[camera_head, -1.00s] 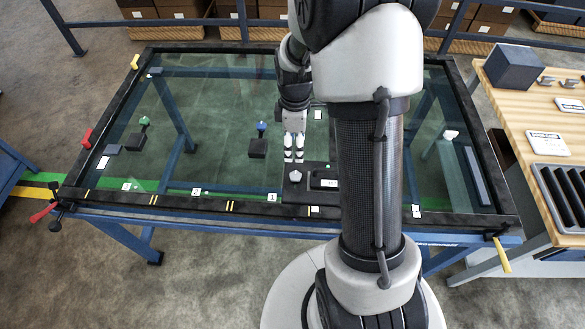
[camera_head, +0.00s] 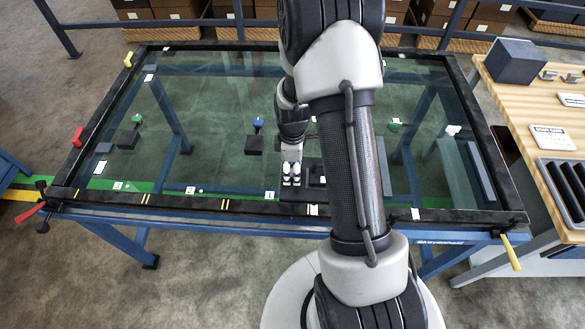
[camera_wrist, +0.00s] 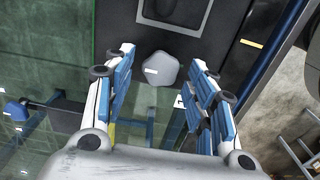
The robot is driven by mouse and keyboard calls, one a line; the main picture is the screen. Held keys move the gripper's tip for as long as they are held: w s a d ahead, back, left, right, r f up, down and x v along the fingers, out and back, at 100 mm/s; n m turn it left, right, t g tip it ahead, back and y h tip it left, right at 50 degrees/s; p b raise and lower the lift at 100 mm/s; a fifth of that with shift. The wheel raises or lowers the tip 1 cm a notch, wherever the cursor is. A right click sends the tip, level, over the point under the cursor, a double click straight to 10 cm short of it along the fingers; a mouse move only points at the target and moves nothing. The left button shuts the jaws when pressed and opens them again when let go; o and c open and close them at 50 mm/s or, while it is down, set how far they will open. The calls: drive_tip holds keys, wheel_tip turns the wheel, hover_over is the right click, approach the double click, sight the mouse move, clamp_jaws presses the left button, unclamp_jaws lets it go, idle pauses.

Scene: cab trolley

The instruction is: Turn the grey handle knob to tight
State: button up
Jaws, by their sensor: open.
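The grey lobed handle knob (camera_wrist: 160,69) shows in the wrist view on a dark panel (camera_wrist: 197,48), with a small white mark on its face. My gripper (camera_wrist: 162,62) is open, with one finger on either side of the knob in that view and a visible gap to each. Its height above the knob is hard to tell. In the head view my gripper (camera_head: 291,180) points down over the panel at the table's near edge and hides the knob.
The panel sits on a glass-topped table with a black frame (camera_head: 170,204). A blue-topped part (camera_head: 257,123) and a green-topped part (camera_head: 137,118) stand on the glass. A yellow handle (camera_head: 511,252) sticks out at the near right corner. A wooden bench (camera_head: 512,105) stands at right.

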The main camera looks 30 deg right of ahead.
drive_tip(key=shift+c, duration=0.6)
drive_tip(key=c, duration=0.9)
drive_tip(key=shift+c, duration=0.2)
